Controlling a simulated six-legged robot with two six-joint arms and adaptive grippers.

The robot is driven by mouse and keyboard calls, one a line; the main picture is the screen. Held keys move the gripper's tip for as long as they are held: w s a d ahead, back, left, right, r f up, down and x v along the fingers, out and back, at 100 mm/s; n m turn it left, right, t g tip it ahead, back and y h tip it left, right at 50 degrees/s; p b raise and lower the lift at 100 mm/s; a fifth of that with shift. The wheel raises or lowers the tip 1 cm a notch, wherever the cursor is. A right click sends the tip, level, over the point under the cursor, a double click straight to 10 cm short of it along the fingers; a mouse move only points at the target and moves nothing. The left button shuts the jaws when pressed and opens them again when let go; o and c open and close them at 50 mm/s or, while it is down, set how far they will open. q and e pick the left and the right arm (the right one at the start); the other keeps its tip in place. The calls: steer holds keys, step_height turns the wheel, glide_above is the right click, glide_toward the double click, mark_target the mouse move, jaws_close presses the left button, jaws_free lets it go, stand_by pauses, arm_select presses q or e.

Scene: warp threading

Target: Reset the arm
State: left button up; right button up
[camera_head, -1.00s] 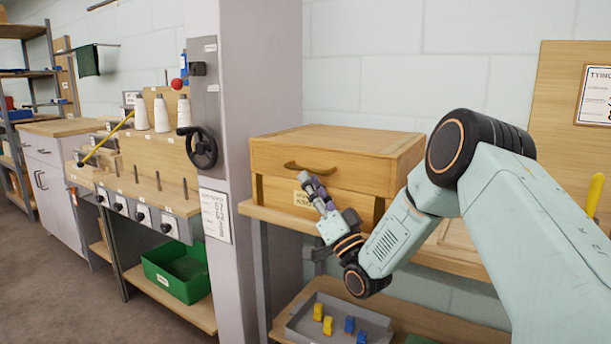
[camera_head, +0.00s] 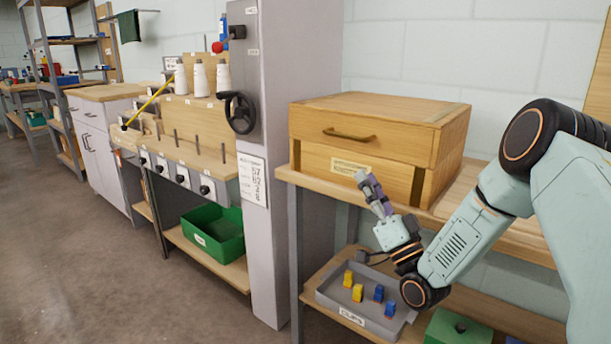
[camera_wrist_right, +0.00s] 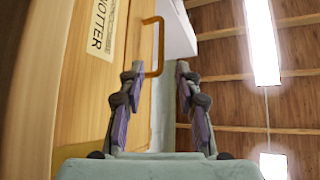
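My right arm reaches in from the right in the head view. Its gripper (camera_head: 368,186) is raised in front of the lower right part of the wooden drawer box, near the label. In the right wrist view, the two purple-padded fingers of the right gripper (camera_wrist_right: 158,68) stand apart with nothing between them. The wooden box (camera_wrist_right: 85,85) and its brass handle (camera_wrist_right: 152,45) show beyond the fingers. My left arm and gripper are not in view.
The wooden drawer box (camera_head: 330,119) stands on a wooden bench. Below are a grey tray (camera_head: 346,314) with yellow and blue clips and a green box (camera_head: 457,330). A grey column (camera_head: 262,180) stands left, beside a green bin (camera_head: 212,232). Open floor (camera_head: 90,270) lies front left.

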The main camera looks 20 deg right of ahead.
steer(key=shift+w, duration=0.1)
step_height(320, 180, down, 7)
steer(key=w+g+h, duration=0.2)
steer(key=g, duration=0.2)
steer(key=s+a+f+n+g+p, duration=0.1)
steer(key=s+a+f+g+p, duration=0.1)
steer(key=s+a+f+g, duration=0.45)
steer(key=s+a+f+n+g+p, duration=0.1)
steer(key=a+f+g, duration=0.15)
steer(key=f, duration=0.75)
steer(key=s+a+f+n+g+p, duration=0.1)
steer(key=s+a+f+g+p, duration=0.15)
steer(key=s, duration=0.45)
steer(key=s+a+f+g+p, duration=0.1)
steer(key=s+a+f+g, duration=0.2)
steer(key=s, duration=0.5)
steer(key=s+a+r+n+g+p, duration=0.1)
steer(key=s+g+p, duration=0.4)
steer(key=s, duration=1.2)
steer(key=shift+s+a+r+n+g, duration=0.35)
steer(key=shift+r+n+g, duration=0.3)
steer(key=shift+g, duration=0.3)
